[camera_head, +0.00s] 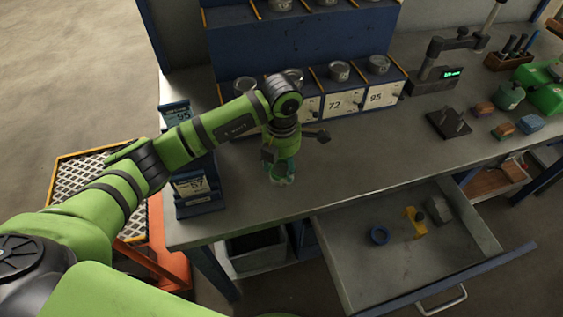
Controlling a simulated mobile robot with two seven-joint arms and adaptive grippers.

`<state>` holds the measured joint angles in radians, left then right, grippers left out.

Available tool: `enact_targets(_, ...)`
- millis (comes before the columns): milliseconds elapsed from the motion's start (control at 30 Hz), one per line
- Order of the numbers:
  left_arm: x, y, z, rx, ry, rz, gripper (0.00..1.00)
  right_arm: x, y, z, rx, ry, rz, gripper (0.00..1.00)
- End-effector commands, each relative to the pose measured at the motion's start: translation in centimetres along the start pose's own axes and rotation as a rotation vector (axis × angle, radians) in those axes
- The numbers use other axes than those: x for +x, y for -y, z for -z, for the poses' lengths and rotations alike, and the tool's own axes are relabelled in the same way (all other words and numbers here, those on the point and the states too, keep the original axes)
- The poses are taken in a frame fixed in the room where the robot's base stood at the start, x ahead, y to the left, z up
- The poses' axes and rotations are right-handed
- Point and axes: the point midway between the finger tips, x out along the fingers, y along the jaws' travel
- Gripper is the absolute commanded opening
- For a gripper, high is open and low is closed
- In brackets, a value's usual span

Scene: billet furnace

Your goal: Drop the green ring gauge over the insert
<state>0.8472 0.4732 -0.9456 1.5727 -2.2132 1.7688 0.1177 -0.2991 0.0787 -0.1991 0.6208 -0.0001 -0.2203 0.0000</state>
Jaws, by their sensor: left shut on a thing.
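My left arm reaches in from the left, and my left gripper (281,167) points down over the bench top, left of the middle. It is shut on the green ring gauge (283,171), which is small and partly covered by the fingers. A pale, shiny piece shows at the bottom of the ring; I cannot tell whether it is the insert or part of the gauge, or whether the ring is around it. My right gripper is not in view.
An open drawer (345,259) at the front holds a blue ring (379,235), a yellow piece (412,223) and a grey block (438,209). A blue rack (305,53) with numbered bins stands behind. Card stands (198,187) are at left.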

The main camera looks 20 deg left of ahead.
Motion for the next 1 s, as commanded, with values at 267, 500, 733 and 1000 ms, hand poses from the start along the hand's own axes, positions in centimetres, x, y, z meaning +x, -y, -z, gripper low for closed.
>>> enact_targets(267,0.6,0.0,0.0,-0.001,0.001,-0.001,0.22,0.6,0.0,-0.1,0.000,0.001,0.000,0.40)
enact_targets(500,0.9,0.0,0.0,-0.001,0.001,-0.001,0.69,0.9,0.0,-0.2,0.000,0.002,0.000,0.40)
enact_targets(733,0.9,0.0,0.0,-0.001,0.000,-0.001,0.69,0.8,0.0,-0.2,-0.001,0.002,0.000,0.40)
enact_targets(1000,-0.4,-0.1,0.0,-0.001,0.000,-0.002,0.69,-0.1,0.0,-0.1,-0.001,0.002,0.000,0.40)
